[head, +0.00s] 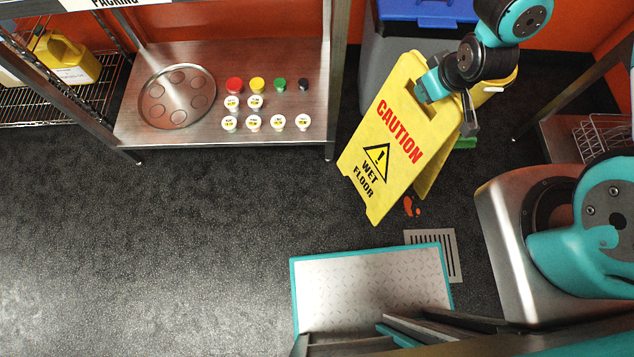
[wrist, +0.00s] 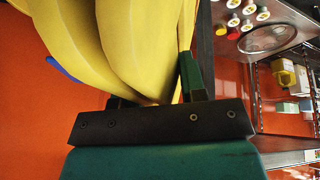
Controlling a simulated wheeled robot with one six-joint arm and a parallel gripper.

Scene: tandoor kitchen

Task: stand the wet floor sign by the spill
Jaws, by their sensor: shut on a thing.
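The yellow wet floor sign (head: 385,140) is upright and tilted in the head view, its two panels spread apart at the bottom. My gripper (head: 450,98) is shut on the sign near its top. In the wrist view the yellow sign (wrist: 140,45) fills the space between and above my gripper's fingers (wrist: 158,98). An orange-red patch on the floor (head: 411,206), which looks like the spill, shows just right of the sign's lower front edge. The sign may hide part of it. I cannot tell whether the sign's feet touch the floor.
A floor drain grate (head: 447,258) lies below the patch. A grey bin with a blue lid (head: 425,12) and a yellow bucket (head: 497,88) stand behind the sign. A steel shelf (head: 200,60) with jars and a round tray (head: 177,97) is at left. The left floor is clear.

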